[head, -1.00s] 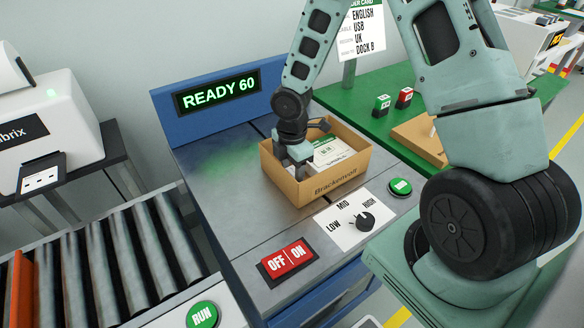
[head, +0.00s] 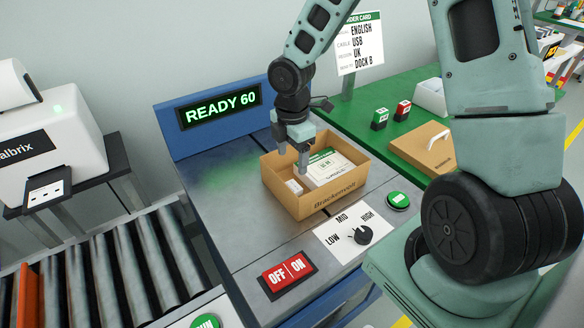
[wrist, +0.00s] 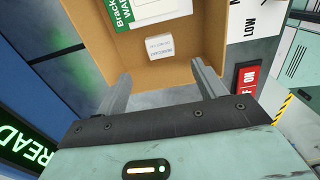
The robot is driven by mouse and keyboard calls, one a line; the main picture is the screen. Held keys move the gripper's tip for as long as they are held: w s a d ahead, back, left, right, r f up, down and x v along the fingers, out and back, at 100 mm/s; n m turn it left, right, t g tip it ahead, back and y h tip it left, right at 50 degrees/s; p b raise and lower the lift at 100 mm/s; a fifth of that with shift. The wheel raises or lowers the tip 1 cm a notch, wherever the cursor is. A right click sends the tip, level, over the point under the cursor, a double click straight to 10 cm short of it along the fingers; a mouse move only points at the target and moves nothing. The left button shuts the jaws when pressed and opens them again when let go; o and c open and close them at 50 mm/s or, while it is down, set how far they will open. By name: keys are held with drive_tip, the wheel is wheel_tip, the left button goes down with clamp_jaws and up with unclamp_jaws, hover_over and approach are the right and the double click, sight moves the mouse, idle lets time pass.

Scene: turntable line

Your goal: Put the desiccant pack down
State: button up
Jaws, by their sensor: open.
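The desiccant pack (wrist: 160,47) is a small white packet with printed text, lying on the floor of the open cardboard box (head: 341,196). In the head view the pack (head: 294,187) shows near the box's left side, beside a white and green printed item (head: 326,167). My gripper (head: 302,165) points down over the box. In the wrist view its two fingers (wrist: 160,85) are spread apart with nothing between them, and the pack lies beyond the tips, apart from them.
The box stands on a metal worktop with a READY 60 display (head: 219,104) behind it. A LOW-MID-HIGH knob (head: 361,235), a green button (head: 398,200) and a red OFF/ON switch (head: 287,272) are in front. A roller conveyor (head: 120,265) is at left.

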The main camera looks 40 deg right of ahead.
drive_tip(key=s+a+r+m, duration=0.5)
drive_tip(key=s+a+r, duration=0.45)
drive_tip(key=a, duration=0.35)
drive_tip(key=s+a+r+m, duration=0.1)
drive_tip(key=s+a+m, duration=0.1)
drive_tip(key=s, duration=0.4)
drive_tip(key=s+a+r+m, duration=0.2)
drive_tip(key=s+a+m, duration=0.1)
drive_tip(key=s, duration=0.4)
drive_tip(key=shift+s+a+y, duration=0.2)
drive_tip(key=shift+a+y, duration=0.1)
drive_tip(key=shift+a, duration=0.05)
drive_tip(key=shift+r, duration=0.15)
drive_tip(key=shift+r+p, duration=0.25)
drive_tip(key=shift+p, duration=0.25)
